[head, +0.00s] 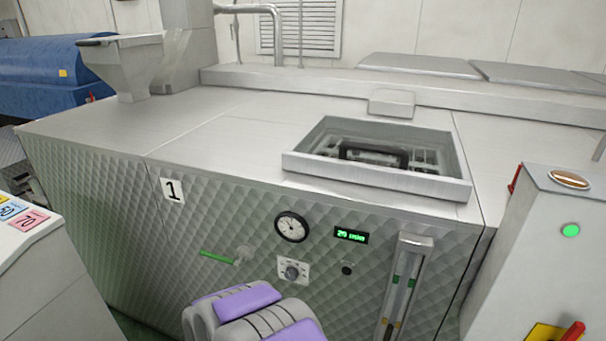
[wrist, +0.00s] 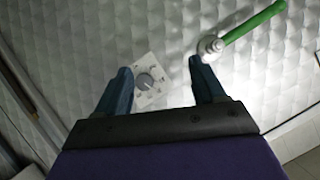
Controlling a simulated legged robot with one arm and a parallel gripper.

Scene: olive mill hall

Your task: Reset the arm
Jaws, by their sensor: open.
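In the wrist view my gripper (wrist: 158,88) is open, its two blue-grey fingers apart with nothing between them that it grips. Beyond the fingers is the quilted metal front of the machine, with a grey rotary knob (wrist: 146,82) on a white plate, apparently not held. A green-handled lever (wrist: 252,24) with a round metal hub lies near the right fingertip; I cannot tell whether they touch. In the head view the knob (head: 291,271) and the green lever (head: 218,257) are on the machine front. My grey and purple arm shows at the bottom; my fingers are hidden there.
The machine (head: 110,200), marked 1, fills the middle, with an open hatch (head: 375,180) on top. Its front carries a dial gauge (head: 291,227), a green display (head: 351,235) and a sight tube (head: 402,285). Cabinets stand at left (head: 40,270) and right (head: 535,260).

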